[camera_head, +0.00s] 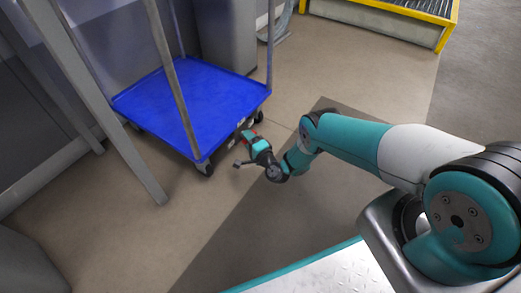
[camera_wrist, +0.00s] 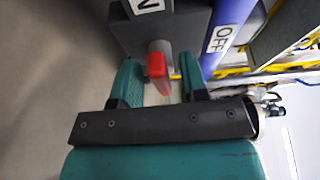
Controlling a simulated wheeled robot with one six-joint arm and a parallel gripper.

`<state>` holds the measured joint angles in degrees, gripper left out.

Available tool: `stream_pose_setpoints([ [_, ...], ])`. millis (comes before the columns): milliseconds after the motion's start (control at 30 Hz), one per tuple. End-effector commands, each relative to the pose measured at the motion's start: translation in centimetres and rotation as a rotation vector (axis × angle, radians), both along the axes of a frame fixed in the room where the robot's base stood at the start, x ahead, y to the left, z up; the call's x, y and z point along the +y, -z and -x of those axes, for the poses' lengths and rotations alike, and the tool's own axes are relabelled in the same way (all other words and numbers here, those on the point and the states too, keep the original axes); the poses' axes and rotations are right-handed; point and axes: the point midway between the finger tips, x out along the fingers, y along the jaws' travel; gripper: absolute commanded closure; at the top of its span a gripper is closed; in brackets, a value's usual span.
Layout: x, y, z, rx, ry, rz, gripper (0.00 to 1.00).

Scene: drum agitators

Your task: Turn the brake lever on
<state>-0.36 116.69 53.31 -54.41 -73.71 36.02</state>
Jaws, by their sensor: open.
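The red brake lever (camera_wrist: 157,66) sticks out from a dark grey housing (camera_wrist: 185,25) in the wrist view. A white label ending in "N" (camera_wrist: 147,5) is above it, and an "OFF" label (camera_wrist: 219,38) is to its right. I cannot tell which setting the lever is in. My gripper (camera_wrist: 158,78) is open, with one teal finger on each side of the lever's end. Contact cannot be made out. In the head view, my gripper (camera_head: 243,141) is low beside the near right edge of the blue cart (camera_head: 190,95), where a bit of red shows.
The cart has black wheels (camera_head: 205,168) and upright grey posts. A grey frame post (camera_head: 115,120) stands to its left. A yellow-edged platform (camera_head: 390,18) is at the back right.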

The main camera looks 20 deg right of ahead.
Motion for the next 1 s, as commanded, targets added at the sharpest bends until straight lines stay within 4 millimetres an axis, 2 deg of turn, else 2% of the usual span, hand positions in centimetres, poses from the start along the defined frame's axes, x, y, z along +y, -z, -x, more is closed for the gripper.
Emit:
stream_pose_setpoints([
  [167, -0.7, -0.6, 2.5, 0.005, 0.002, -0.001, 0.6],
  [700, -3.5, -0.3, 14.0, 0.002, 0.004, 0.001, 0.6],
  [833, -3.9, -0.1, 15.6, 0.001, 0.005, 0.003, 0.6],
  [1000, -4.0, 0.0, 16.4, 0.0, 0.002, 0.002, 0.6],
])
